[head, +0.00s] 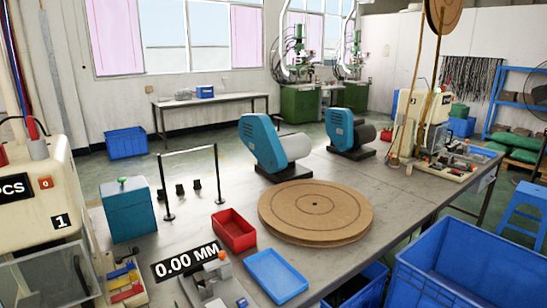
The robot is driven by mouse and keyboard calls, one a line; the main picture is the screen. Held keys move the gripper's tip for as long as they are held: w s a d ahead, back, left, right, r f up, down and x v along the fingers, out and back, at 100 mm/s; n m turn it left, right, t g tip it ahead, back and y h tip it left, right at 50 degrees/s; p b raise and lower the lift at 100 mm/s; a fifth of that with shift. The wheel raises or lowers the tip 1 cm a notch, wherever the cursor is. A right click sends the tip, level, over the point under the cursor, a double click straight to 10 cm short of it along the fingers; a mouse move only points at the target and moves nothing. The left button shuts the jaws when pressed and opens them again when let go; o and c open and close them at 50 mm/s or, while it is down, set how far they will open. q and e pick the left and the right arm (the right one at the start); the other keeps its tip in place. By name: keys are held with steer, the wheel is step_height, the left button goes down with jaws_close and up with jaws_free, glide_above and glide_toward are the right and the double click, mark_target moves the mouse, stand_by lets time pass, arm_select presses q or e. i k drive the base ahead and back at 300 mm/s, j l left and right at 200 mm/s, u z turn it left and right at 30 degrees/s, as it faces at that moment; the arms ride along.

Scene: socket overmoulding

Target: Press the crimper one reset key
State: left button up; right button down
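Crimper one (62,190) is the cream machine at the left edge, marked with a black "1" label. Its front carries a black display (14,188) that reads "PCS", cut off by the picture edge. A small red key (46,183) with a pale mark sits just right of the display; its mark is too small to read surely. A clear guard (45,275) covers the lower front of the machine. Neither my left nor my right gripper is in view.
A teal box (129,212) with a green button stands right of the crimper. A black frame (190,180), red tray (234,231), blue tray (276,275), cardboard reel (315,209) and gauge reading "0.00 MM" (187,262) share the table. A second cream machine (425,120) stands at the far right end.

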mark_target(46, 182)
steer(key=u, duration=1.6)
